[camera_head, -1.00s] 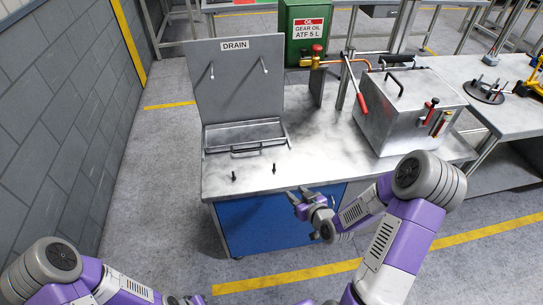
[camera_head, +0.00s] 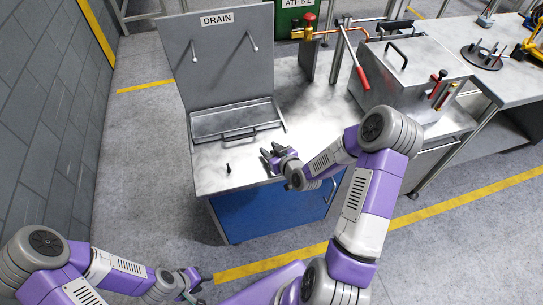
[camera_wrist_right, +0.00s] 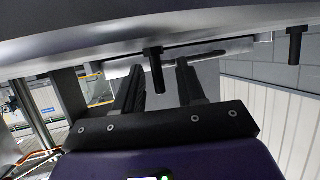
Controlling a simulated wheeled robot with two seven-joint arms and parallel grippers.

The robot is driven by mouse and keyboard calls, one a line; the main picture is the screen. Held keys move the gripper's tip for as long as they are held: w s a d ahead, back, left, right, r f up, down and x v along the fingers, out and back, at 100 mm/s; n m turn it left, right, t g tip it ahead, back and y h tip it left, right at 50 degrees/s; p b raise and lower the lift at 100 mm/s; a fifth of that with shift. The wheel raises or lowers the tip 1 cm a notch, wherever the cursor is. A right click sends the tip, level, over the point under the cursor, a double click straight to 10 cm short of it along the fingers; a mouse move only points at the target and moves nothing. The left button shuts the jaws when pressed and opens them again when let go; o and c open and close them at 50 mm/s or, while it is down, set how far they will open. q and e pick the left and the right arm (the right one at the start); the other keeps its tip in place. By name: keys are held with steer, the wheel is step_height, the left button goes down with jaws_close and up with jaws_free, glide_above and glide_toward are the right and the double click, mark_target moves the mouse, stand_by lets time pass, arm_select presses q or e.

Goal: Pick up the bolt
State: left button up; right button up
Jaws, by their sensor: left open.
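One small black bolt (camera_head: 228,168) stands upright on the grey bench top near its front edge in the head view. In the right wrist view, a black bolt (camera_wrist_right: 155,68) shows between my right gripper's fingertips, at or just beyond them. It is hidden behind the gripper in the head view. My right gripper (camera_head: 268,153) is open at the bench's front edge; its fingers (camera_wrist_right: 160,82) look apart. The other bolt (camera_wrist_right: 295,45) is at the right of the wrist view, clear of the fingers. My left gripper (camera_head: 198,283) is open, low in front of the bench, far from the bolts.
A shallow tray (camera_head: 205,127) with a handle lies behind the bolts, before the upright DRAIN panel (camera_head: 220,65). A metal box (camera_head: 402,85) and red-handled lever (camera_head: 358,72) stand to the right. Bare bench top (camera_head: 310,105) lies between tray and box.

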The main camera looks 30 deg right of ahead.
steer(key=shift+w+f, duration=0.1)
steer(key=shift+w, duration=0.35)
steer(key=shift+c, duration=0.2)
jaws_close()
